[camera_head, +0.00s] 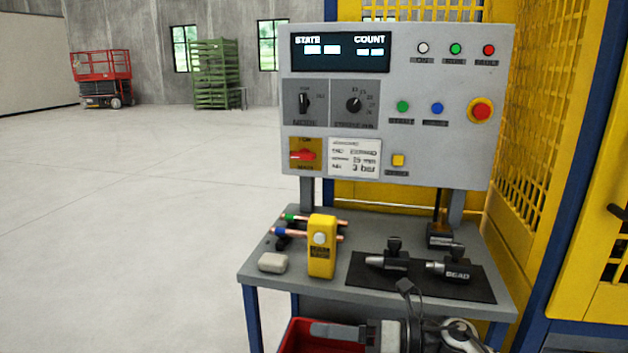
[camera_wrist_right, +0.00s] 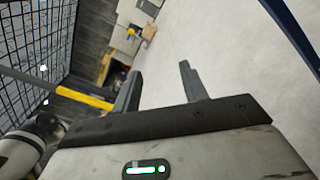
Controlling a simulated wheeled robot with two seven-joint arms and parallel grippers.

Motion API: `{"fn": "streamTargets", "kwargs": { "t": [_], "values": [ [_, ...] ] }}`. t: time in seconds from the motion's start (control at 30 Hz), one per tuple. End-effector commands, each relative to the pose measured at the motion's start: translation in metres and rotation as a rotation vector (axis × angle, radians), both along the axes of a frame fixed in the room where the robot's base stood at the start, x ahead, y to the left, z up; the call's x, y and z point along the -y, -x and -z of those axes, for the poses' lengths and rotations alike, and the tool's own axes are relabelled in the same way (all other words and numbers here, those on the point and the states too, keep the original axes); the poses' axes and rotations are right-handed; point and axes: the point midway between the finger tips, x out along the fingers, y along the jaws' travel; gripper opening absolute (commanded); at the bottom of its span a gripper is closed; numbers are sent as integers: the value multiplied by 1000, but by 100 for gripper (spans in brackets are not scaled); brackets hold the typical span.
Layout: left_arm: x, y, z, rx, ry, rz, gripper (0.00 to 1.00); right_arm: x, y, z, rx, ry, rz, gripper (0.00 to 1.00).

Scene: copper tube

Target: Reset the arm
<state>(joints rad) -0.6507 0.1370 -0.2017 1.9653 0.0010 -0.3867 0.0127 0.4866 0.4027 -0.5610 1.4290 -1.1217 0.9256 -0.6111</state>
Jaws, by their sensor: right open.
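My right gripper (camera_head: 362,307) is low in the head view, in front of the table's front edge and above a red bin. In the right wrist view its two fingers (camera_wrist_right: 160,72) stand wide apart with nothing between them; beyond them lies pale floor. My right arm comes in at the bottom of the head view.
The grey table (camera_head: 350,222) bears copper tubes (camera_head: 312,236), a yellow device (camera_head: 321,262), a pale block (camera_head: 272,262) and black tools on a dark mat (camera_head: 420,287). A control panel (camera_head: 440,90) stands behind. The red bin (camera_head: 300,338) is below.

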Motion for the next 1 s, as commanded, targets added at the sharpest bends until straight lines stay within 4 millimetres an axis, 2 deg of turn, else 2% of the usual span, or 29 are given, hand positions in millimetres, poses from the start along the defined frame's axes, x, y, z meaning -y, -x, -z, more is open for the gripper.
{"fn": "streamTargets", "kwargs": {
  "t": [0.07,0.17,0.27,0.33,0.4,0.5,0.6,0.7,0.8,1.0],
  "values": [
    [0,1,0,-2,0,0,80,-2,13,7,-238,-249,149,43],
    [0,1,1,-2,0,0,80,16,20,23,-570,-545,360,43],
    [0,1,1,-4,-2,-1,80,48,35,60,-929,-816,584,43],
    [0,1,2,-5,-2,-1,80,73,56,97,-1188,-994,747,43],
    [-1,2,2,-6,-1,-1,80,94,85,134,-1429,-1148,902,43],
    [-1,2,2,-7,-2,-1,80,112,129,176,-1695,-1308,1081,43],
    [-1,2,3,-8,-1,0,80,121,167,203,-1882,-1414,1212,43],
    [0,2,3,-8,-1,0,80,124,192,217,-1994,-1474,1293,43],
    [0,2,3,-8,-1,0,80,125,203,223,-2043,-1499,1328,43],
    [0,2,3,-7,-1,0,80,125,204,224,-2050,-1501,1333,43]
  ]
}}
